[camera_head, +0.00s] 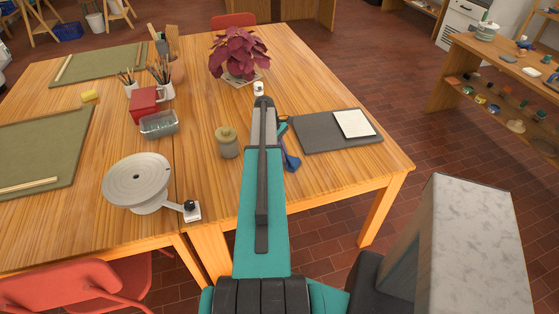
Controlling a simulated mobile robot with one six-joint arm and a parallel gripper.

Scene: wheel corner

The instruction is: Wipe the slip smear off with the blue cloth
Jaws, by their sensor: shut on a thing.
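The blue cloth (291,161) shows just right of my arm, over the near part of the wooden table (340,170). My gripper (283,135) is mostly hidden behind my own forearm; it is shut on the blue cloth. I cannot tell whether the cloth touches the table top. I see no slip smear; my arm covers the strip of table where the cloth is.
A dark board (312,134) with a white sheet (354,123) lies close right of the cloth. A lidded jar (228,143) stands left of my arm. A banding wheel (137,181), glass dish (159,124), red box (144,105) and potted plant (239,52) stand around.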

